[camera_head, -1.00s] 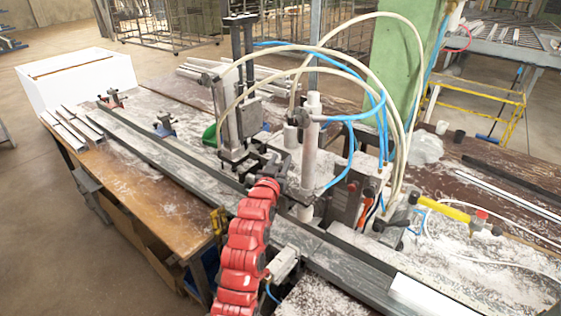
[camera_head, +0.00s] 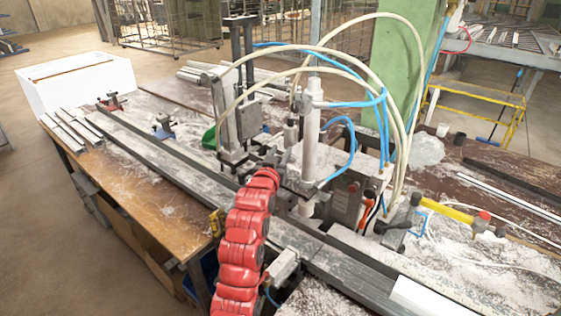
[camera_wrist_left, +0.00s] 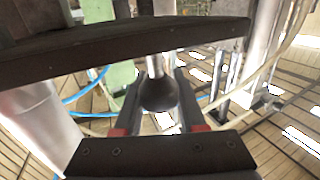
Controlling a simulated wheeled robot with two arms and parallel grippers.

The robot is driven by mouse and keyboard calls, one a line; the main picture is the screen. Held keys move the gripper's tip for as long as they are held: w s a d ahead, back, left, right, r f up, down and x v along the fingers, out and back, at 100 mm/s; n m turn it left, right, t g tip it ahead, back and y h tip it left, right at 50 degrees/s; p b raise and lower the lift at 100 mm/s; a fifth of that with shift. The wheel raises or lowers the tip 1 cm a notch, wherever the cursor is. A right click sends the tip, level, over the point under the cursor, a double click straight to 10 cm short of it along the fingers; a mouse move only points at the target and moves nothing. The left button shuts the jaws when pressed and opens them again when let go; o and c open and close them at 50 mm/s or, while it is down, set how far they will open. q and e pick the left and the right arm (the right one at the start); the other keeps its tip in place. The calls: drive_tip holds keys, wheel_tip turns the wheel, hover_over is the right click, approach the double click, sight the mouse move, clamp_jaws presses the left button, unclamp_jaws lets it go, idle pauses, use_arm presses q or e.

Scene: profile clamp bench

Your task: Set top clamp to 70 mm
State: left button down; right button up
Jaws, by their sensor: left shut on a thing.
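The top clamp shows in the head view as a pale upright cylinder (camera_head: 311,140) with blue hoses, standing over the long dark profile rail (camera_head: 180,163). My red left arm reaches up to it from the bottom. My left gripper (camera_head: 274,160) is at the near side of the cylinder, and its fingertips are hard to make out there. In the left wrist view, my left gripper (camera_wrist_left: 160,88) has its two fingers on either side of a dark rounded knob (camera_wrist_left: 158,96) on a pale shaft, shut on it. No millimetre scale is readable. My right gripper is not in view.
A second upright unit (camera_head: 238,110) stands just left of the clamp. Cream and blue hoses arch over both. A green pillar (camera_head: 408,60) rises behind. A white box (camera_head: 80,82) and loose profiles lie at the far left. A dark bar crosses the left wrist view (camera_wrist_left: 110,48).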

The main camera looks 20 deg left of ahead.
use_arm(q)
drive_tip(key=shift+c, duration=2.4)
unclamp_jaws()
drive_tip(key=shift+s+r, duration=0.1)
drive_tip(key=shift+r, duration=0.1)
drive_tip(key=shift+f, duration=0.1)
drive_tip(key=shift+s+f+b, duration=0.15)
drive_tip(key=shift+s+b, duration=0.15)
drive_tip(key=shift+s, duration=0.05)
drive_tip(key=s+p, duration=0.6)
drive_tip(key=s, duration=1)
drive_tip(key=shift+s+d, duration=0.35)
drive_tip(key=shift+d, duration=0.05)
